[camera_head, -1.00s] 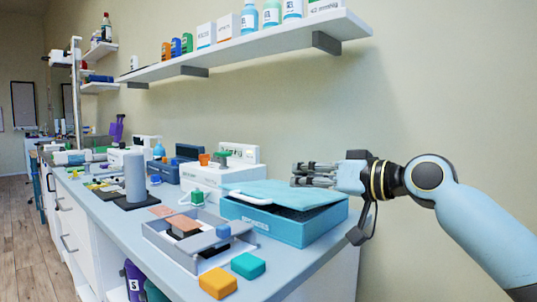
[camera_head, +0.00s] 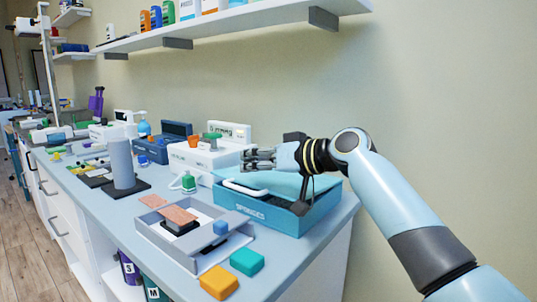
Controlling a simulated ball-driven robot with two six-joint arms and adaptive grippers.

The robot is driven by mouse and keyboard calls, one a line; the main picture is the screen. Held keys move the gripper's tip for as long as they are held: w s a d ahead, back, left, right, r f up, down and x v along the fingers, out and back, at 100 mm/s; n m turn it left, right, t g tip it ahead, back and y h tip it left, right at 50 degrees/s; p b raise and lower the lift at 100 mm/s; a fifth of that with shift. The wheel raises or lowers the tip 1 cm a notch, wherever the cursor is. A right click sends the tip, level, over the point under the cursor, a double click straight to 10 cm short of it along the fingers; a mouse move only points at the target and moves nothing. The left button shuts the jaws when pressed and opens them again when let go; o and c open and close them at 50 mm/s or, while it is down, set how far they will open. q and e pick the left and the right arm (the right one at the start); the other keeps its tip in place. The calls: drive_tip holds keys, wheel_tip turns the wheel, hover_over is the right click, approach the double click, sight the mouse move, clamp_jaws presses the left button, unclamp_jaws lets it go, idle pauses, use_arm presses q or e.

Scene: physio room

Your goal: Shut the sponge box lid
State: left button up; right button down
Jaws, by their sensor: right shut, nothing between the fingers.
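The sponge box (camera_head: 262,214) is a teal box marked "SPONGES" near the right end of the counter. Its lighter teal lid (camera_head: 270,182) lies low over it, with a white handle (camera_head: 246,190) at its front left edge. A dark gap shows between lid and box toward the right, so the lid looks slightly raised. My right gripper (camera_head: 259,158) is shut and empty, above the back part of the lid, pointing left. I cannot tell whether the gripper touches the lid. My left gripper is out of view.
A grey tray (camera_head: 160,238) with a salmon block stands left of the box. Orange (camera_head: 219,282) and teal (camera_head: 247,262) blocks lie in front. A shelf (camera_head: 240,22) hangs above.

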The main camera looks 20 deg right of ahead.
sight(249, 191)
drive_tip(key=shift+s+a+f, duration=0.15)
drive_tip(key=shift+f, duration=0.45)
drive_tip(key=shift+s+a+f, duration=0.1)
drive_tip(key=shift+a+f, duration=0.05)
drive_tip(key=shift+f, duration=0.4)
drive_tip(key=f+b, duration=0.2)
drive_tip(key=f, duration=0.1)
drive_tip(key=shift+s+a+f+b, duration=0.25)
drive_tip(key=shift+f+b, duration=0.15)
drive_tip(key=shift+r, duration=0.1)
